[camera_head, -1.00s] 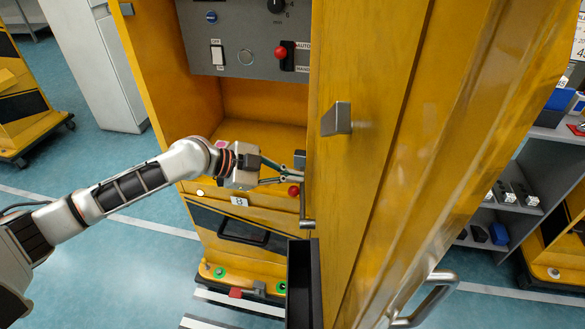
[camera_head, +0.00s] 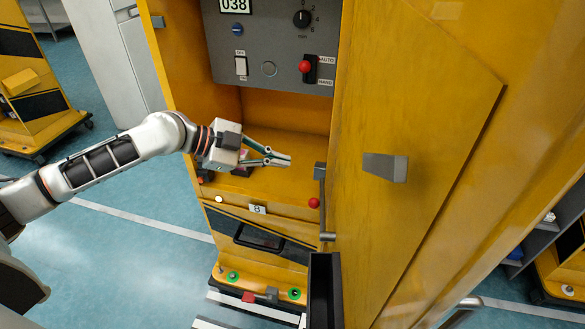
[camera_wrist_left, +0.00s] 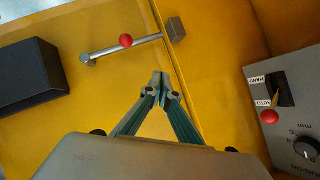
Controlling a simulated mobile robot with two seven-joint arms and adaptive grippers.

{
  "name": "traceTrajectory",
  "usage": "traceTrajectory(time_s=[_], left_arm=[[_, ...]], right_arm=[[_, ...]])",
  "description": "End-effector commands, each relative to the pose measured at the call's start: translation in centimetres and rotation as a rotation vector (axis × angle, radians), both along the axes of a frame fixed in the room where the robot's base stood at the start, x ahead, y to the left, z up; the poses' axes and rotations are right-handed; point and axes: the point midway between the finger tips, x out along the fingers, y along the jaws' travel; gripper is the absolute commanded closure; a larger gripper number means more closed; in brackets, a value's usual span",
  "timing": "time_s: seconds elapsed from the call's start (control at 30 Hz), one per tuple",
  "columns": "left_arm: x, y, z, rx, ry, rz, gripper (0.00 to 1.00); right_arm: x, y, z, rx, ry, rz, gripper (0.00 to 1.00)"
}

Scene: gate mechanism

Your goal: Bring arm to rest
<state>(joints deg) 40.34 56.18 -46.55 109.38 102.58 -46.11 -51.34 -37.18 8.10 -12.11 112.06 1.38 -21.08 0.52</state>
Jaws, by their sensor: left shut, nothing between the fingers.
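My left gripper (camera_head: 283,160) comes in from the left in front of the yellow cabinet, over its open recess. Its fingertips are together with nothing between them; the shut fingers also show in the left wrist view (camera_wrist_left: 160,82). A metal rod (camera_head: 322,222) with a red ball (camera_head: 314,203) stands to the right of and below the fingertips, apart from them. In the left wrist view the rod (camera_wrist_left: 108,51), the red ball (camera_wrist_left: 126,41) and a grey block (camera_wrist_left: 175,29) lie beyond the fingertips. My right gripper is not in view.
A grey control panel (camera_head: 268,42) with a red-knobbed AUTO/HAND switch (camera_head: 308,68) is above the gripper. A yellow door panel (camera_head: 385,225) with a grey handle (camera_head: 385,167) is close on the right. A dark box (camera_head: 325,290) sticks out below. Open floor lies left.

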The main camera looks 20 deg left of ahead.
Motion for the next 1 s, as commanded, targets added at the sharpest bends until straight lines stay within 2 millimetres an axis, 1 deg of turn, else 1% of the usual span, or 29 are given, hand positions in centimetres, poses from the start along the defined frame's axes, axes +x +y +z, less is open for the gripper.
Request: traceTrajectory(time_s=[0.1, 0.33, 0.4, 0.47, 0.57, 0.7, 0.8, 0.9, 0.97, 1.0], left_arm=[[-0.1, 0.4, 0.3, 0.000, 0.001, -0.001, 1.00], [-0.1, 0.4, 0.4, -0.001, 0.000, -0.001, 1.00], [-0.3, 0.2, 0.1, 0.002, 0.001, -0.004, 1.00], [-0.7, -0.3, -0.6, 0.010, 0.004, -0.012, 1.00], [-2.4, -2.2, -2.8, 0.035, 0.010, -0.034, 1.00], [-5.5, -5.4, -7.1, 0.088, 0.013, -0.035, 1.00], [-7.4, -6.6, -9.6, 0.125, 0.009, 0.010, 1.00], [-8.8, -6.8, -11.5, 0.158, 0.010, 0.095, 1.00], [-9.4, -6.3, -12.5, 0.179, 0.013, 0.164, 1.00], [-9.9, -5.7, -13.2, 0.193, 0.019, 0.218, 1.00]], right_arm=[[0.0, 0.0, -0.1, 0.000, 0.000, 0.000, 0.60], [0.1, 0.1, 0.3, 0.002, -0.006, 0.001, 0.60], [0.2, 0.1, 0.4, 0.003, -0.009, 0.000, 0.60], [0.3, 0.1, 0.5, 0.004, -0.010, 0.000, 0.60], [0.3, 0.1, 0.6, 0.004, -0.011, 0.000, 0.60], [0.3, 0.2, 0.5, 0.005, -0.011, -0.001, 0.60], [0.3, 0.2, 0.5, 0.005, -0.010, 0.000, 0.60], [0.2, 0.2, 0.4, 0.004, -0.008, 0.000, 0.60], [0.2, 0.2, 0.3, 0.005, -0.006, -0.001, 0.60], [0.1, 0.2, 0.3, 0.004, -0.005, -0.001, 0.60]])
